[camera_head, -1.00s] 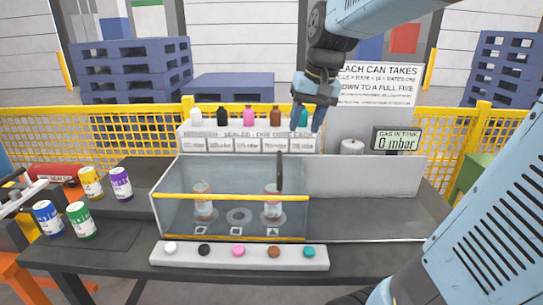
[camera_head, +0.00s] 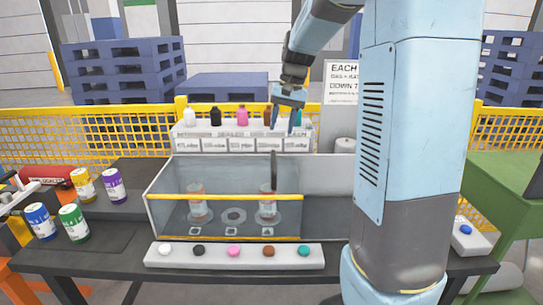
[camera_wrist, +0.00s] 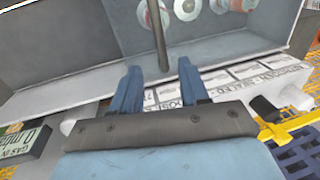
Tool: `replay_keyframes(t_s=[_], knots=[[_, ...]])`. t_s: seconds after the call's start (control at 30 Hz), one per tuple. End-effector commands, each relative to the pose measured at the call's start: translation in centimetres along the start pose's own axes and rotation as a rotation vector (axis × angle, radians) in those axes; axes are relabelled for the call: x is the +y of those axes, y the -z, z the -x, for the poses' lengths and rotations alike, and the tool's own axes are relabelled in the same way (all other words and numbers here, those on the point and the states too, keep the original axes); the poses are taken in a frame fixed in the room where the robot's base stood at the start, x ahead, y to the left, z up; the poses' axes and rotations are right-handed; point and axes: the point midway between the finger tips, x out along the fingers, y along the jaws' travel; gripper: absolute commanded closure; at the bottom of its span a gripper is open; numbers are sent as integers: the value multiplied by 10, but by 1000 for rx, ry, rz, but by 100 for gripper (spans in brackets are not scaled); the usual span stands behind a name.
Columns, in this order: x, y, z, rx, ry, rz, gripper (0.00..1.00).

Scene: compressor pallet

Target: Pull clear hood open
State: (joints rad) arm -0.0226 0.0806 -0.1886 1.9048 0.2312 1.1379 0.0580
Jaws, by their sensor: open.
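The clear hood (camera_head: 222,180) is a see-through box on the bench with a yellow bar along its front edge. It looks closed over two cans on round seats. A dark upright handle (camera_head: 274,172) stands at its right part. My gripper (camera_head: 283,128) points down above the handle, in front of the bottle shelf, open and empty. In the wrist view, the handle (camera_wrist: 158,35) runs down toward the gap between my open fingers (camera_wrist: 158,80). Its near end shows between the fingertips. I cannot tell the remaining distance.
A white shelf (camera_head: 240,132) with several coloured bottles stands behind the hood. A button strip (camera_head: 215,256) lies in front. Several paint-like cans (camera_head: 70,222) stand at left. My arm covers the bench's right part. A yellow mesh fence (camera_head: 80,135) runs behind.

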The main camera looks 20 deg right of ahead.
Motion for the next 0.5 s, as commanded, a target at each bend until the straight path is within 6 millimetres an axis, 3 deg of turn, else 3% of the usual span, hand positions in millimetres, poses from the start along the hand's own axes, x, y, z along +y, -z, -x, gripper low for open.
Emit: replay_keyframes(t_s=[0.5], knots=[[0,-1,-88,-3,-2,1,56]])
